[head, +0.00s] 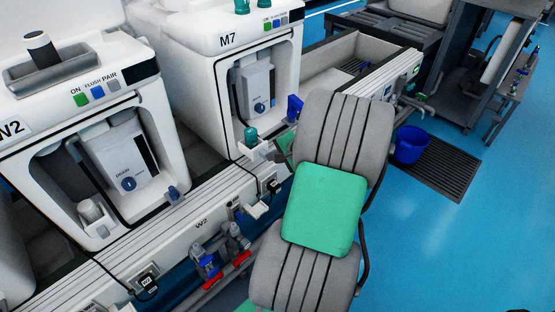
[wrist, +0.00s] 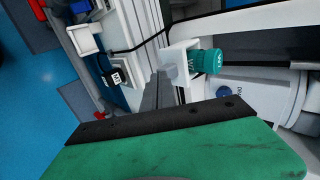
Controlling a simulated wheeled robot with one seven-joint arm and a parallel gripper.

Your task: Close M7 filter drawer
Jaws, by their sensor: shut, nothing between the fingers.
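The M7 machine (head: 228,50) is white, with an open front recess. The M7 filter drawer (head: 257,151) is a small white part with a teal knob (head: 250,136), sticking out at the recess's lower front. In the wrist view the drawer (wrist: 182,62) shows as a white bracket beside the teal knob (wrist: 207,62). My gripper (wrist: 160,92) is shut and empty, its narrow grey fingers just below the bracket in the picture. Whether they touch it I cannot tell. In the head view my gripper (head: 284,149) is partly hidden by my arm, just right of the drawer.
The W2 machine (head: 122,150) stands at the left. A white rail (head: 150,232) with black-tagged cables runs along the front, with blue and red valves (head: 207,262) below. A blue bucket (head: 411,144) stands by a floor grate (head: 446,165). Blue floor at right is open.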

